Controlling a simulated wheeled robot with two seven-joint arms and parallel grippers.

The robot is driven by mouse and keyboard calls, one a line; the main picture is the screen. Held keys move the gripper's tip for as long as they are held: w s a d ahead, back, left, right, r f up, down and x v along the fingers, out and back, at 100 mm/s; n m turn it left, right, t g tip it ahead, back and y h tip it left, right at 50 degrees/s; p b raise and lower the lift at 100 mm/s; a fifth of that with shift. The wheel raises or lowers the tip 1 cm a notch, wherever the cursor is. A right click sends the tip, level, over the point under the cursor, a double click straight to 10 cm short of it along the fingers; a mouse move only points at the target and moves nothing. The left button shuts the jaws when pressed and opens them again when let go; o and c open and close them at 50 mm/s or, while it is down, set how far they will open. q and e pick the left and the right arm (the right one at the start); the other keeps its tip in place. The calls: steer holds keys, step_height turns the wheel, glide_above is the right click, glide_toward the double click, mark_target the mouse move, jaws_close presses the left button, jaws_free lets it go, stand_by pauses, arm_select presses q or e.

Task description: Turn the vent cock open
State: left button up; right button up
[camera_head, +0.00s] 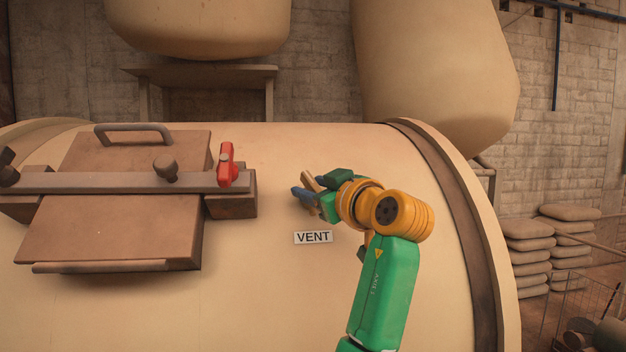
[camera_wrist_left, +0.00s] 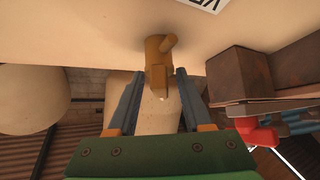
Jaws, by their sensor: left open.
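The vent cock (camera_wrist_left: 159,58) is a small brass fitting on the cream drum, with a stub on one side and a squared end. In the wrist view it shows between the two grey-blue fingers of my left gripper (camera_wrist_left: 158,76), which are apart with a gap on each side. In the head view my left gripper (camera_head: 306,187) is at the drum, above the white VENT label (camera_head: 313,237). The cock is mostly hidden there by the fingers. I cannot tell whether a finger touches it. My right gripper is out of view.
A brown hatch (camera_head: 120,228) with a clamp bar (camera_head: 110,183) and a red handle (camera_head: 226,165) is to the left of the gripper. The cream drum (camera_head: 240,300) is bare below. Stacked sacks (camera_head: 528,252) stand far right.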

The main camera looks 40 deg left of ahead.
arm_select(q)
steer(key=shift+d, duration=0.15)
steer(key=shift+s+d+r, duration=0.1)
steer(key=shift+s, duration=0.05)
jaws_close()
steer(key=shift+f+b, duration=0.2)
steer(key=shift+b, duration=0.2)
steer(key=m+t+b, duration=0.1)
steer(key=m+b, duration=0.1)
steer(key=m+t+h+b, duration=0.1)
steer(key=m+t+b, duration=0.1)
steer(key=shift+f+m+t, duration=0.2)
steer(key=shift+m+t, duration=0.1)
steer(key=shift+m, duration=0.1)
steer(key=shift+r+m+t+h+b, duration=0.15)
steer(key=shift+m+t+h+b, duration=0.25)
steer(key=shift+m+b, duration=0.15)
steer(key=shift+r+m+t, duration=0.2)
steer(key=shift+m+t, duration=0.1)
steer(key=shift+m, duration=0.15)
jaws_free()
